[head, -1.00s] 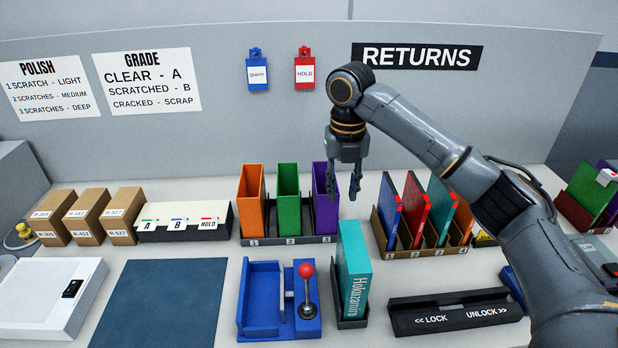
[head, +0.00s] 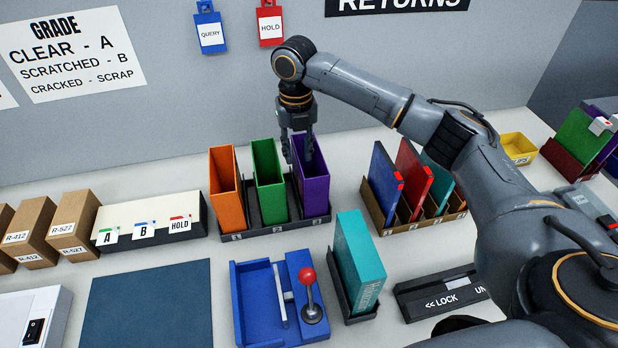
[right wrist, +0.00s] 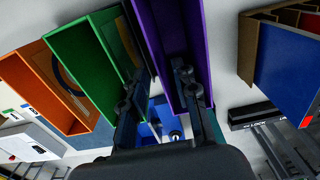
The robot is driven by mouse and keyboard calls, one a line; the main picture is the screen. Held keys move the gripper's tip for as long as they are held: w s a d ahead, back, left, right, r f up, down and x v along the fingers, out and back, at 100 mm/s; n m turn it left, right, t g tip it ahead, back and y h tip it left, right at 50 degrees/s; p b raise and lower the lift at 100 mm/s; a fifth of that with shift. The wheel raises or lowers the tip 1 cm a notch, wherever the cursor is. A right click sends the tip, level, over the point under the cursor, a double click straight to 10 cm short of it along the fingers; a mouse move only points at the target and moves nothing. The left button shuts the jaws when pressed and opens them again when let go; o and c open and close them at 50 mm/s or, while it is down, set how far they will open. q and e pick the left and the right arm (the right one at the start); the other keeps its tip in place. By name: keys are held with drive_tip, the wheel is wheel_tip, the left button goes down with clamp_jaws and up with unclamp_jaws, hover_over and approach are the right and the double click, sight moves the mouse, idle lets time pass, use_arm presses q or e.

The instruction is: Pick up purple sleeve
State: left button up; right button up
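The purple sleeve (head: 316,196) is an upright, open-topped box in the right slot of the dark rack (head: 272,228), beside the green sleeve (head: 268,178) and the orange sleeve (head: 226,190). My right gripper (head: 299,158) points down at its top edge, fingers apart. In the right wrist view, the purple sleeve (right wrist: 170,42) has one finger of my right gripper (right wrist: 158,98) over its opening and the other on its green-sleeve side. My left gripper is out of view.
A divided rack (head: 434,216) with coloured cases stands to the right. In front are a teal case (head: 360,255) in a dark holder and a blue fixture (head: 256,300) with a red-knobbed lever. A card box (head: 160,222) stands left. The blue mat (head: 150,305) is bare.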

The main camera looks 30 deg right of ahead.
sight(298, 168)
drive_tip(key=shift+w+f, duration=0.1)
drive_tip(key=shift+f, duration=0.5)
wheel_tip(298, 168, down, 4)
drive_tip(key=shift+f+p, duration=0.2)
drive_tip(key=shift+p, duration=0.85)
drive_tip(key=shift+f, duration=0.25)
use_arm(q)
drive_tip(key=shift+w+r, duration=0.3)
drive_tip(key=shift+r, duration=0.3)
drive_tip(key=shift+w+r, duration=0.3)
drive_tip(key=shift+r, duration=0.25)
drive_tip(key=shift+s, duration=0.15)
use_arm(e)
clamp_jaws()
